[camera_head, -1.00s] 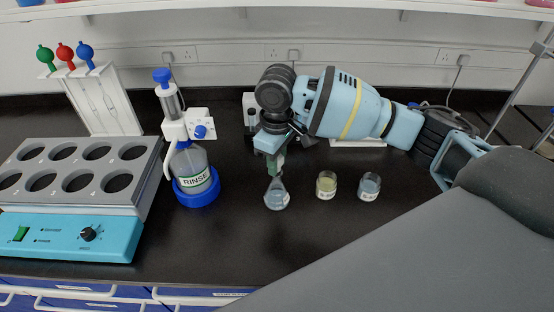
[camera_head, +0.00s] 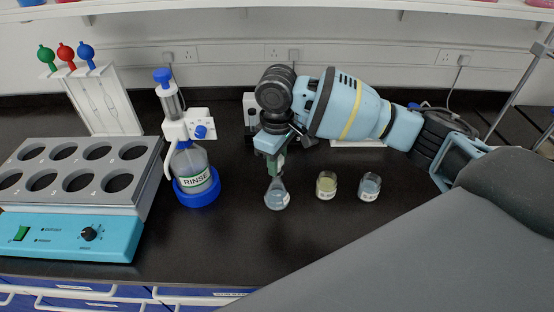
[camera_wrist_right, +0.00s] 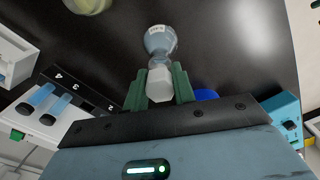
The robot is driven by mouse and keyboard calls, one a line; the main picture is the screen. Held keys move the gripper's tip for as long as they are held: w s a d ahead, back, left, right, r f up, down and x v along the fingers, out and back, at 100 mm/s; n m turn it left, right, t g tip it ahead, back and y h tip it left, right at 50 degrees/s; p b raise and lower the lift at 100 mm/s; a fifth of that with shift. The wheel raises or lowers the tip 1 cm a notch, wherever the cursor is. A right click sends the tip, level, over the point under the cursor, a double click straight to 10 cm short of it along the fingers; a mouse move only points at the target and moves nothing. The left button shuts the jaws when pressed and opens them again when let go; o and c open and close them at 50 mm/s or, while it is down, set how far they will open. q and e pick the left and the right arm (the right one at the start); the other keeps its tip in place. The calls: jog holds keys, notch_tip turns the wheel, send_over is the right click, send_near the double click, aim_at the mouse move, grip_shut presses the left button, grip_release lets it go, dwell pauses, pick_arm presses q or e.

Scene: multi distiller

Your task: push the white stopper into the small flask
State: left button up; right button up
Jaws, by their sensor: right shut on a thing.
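The small flask (camera_head: 277,198) stands upright on the black bench in the head view, with clear bluish liquid and a label. My right gripper (camera_head: 276,165) points down right above it, its fingers at the flask's neck. In the right wrist view the green fingers (camera_wrist_right: 160,88) are shut on the white stopper (camera_wrist_right: 160,84). The stopper is in line with the mouth of the flask (camera_wrist_right: 160,41) and appears to meet it. How deep it sits in the neck cannot be told. My left gripper is not in view.
Two small jars, one yellowish (camera_head: 326,186) and one bluish (camera_head: 369,187), stand right of the flask. A rinse bottle (camera_head: 195,172) in a blue base stands left. A heating block (camera_head: 70,235) fills the far left. The bench in front of the flask is clear.

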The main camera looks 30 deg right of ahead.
jog(key=shift+f, duration=0.45)
jog(key=o, duration=1)
notch_tip(320, 180, up, 8)
jog(key=shift+f, duration=0.1)
dwell(0.7)
